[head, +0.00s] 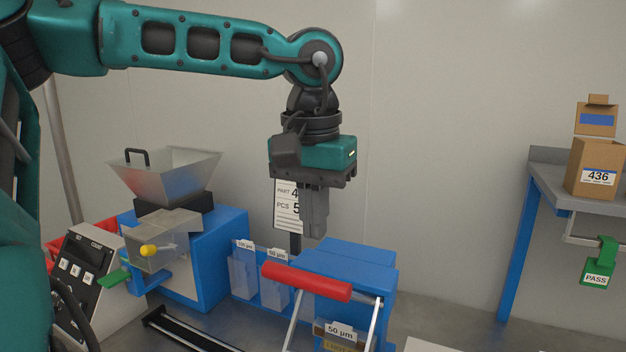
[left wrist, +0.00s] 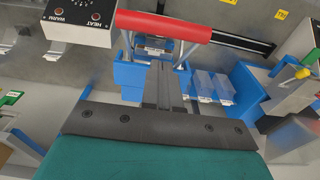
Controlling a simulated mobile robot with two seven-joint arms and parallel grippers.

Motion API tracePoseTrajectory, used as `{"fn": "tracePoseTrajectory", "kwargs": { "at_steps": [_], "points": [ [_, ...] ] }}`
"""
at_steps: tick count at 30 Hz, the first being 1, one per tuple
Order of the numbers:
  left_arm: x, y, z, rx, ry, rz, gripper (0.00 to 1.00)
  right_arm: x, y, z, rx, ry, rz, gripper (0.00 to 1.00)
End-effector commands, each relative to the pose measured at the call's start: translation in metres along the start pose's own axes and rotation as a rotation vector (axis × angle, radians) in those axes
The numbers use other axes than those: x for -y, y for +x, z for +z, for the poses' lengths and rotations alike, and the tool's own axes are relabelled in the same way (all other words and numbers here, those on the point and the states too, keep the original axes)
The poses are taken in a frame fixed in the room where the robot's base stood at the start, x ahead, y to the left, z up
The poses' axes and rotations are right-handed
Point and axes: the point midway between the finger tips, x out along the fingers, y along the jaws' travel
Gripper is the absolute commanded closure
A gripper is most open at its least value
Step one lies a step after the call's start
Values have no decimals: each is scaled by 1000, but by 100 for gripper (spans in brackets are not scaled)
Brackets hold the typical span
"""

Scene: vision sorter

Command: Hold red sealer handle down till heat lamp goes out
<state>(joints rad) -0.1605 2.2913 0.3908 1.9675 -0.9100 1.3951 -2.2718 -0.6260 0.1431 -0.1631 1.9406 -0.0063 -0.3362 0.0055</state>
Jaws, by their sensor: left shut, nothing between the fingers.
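The red sealer handle (head: 306,281) is a raised cylindrical bar on two metal arms in front of the blue sealer housing (head: 345,262). It also crosses the top of the left wrist view (left wrist: 163,26). My left gripper (head: 315,232) hangs pointing down above the sealer, shut and empty, apart from the handle. In the left wrist view its fingers (left wrist: 165,70) end near the handle without gripping it. The heat lamp (left wrist: 96,17) shows as a small reddish dot on the white control box; I cannot tell whether it is lit. My right gripper is not in view.
A blue machine (head: 222,262) with a metal hopper (head: 165,172) and a button panel (head: 84,270) stand left. Pouch bins (head: 272,290) sit beside the sealer. A side table (head: 575,190) at right holds a carton (head: 596,168) labelled 436.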

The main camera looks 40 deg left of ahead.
Motion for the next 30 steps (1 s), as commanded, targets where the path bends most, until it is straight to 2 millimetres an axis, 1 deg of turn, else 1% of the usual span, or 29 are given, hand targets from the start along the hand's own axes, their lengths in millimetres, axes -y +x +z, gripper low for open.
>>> {"fn": "tracePoseTrajectory", "kwargs": {
  "at_steps": [1,3,6,9,23,30],
  "points": [
    [0,8,6,2,2,0,100,0,1,1,0,0,0,42],
    [0,17,12,2,1,1,100,0,1,2,0,0,0,42],
    [0,26,17,1,1,0,100,0,1,2,0,0,0,42],
    [0,30,20,0,-1,1,100,0,1,2,0,0,0,42],
    [0,33,22,-1,-1,1,100,0,2,2,0,0,0,42],
    [7,37,20,-20,-2,3,100,0,5,6,-1,0,0,42]
  ]
}}
